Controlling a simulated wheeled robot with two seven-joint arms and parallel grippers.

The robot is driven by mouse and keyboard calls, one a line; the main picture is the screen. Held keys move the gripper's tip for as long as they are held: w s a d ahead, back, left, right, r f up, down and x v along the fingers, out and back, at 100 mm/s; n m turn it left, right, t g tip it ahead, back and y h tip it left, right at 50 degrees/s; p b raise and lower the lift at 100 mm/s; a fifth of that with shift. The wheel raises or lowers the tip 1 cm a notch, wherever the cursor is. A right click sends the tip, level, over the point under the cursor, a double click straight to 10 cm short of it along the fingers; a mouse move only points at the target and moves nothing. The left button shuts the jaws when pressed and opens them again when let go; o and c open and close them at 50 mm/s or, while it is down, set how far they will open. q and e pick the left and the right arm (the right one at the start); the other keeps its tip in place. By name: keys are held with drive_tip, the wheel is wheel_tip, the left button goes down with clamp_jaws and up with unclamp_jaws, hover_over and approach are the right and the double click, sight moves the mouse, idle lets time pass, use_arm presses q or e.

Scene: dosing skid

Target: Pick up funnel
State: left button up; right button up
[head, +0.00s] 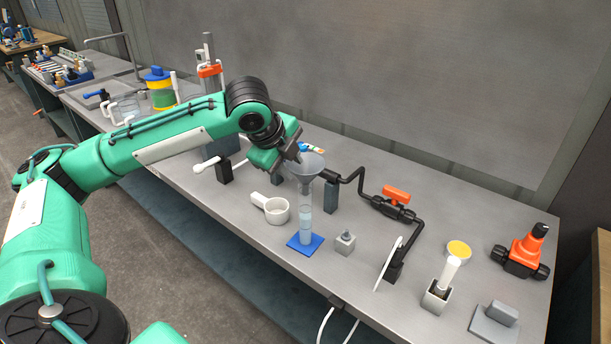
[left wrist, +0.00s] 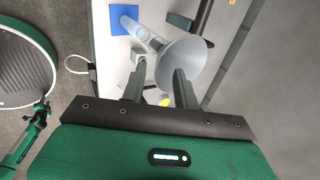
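A translucent grey funnel (head: 306,166) sits with its cone up on top of a clear upright cylinder (head: 304,208), which stands on a blue square base (head: 305,244). My left gripper (head: 290,158) is just left of the funnel's rim, at about rim height. In the left wrist view the two fingers (left wrist: 158,78) are spread apart, and the funnel's cone (left wrist: 185,52) lies beyond them, partly behind one finger. I cannot tell whether a finger touches it. The blue base (left wrist: 122,20) also shows there. My right gripper is not in view.
Black piping with an orange-handled valve (head: 396,196) runs behind to the right. The bench front (head: 255,235) has some bare room.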

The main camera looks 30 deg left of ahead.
sight(298, 175)
use_arm(q)
drive_tip(key=shift+x, duration=2.8)
clamp_jaws()
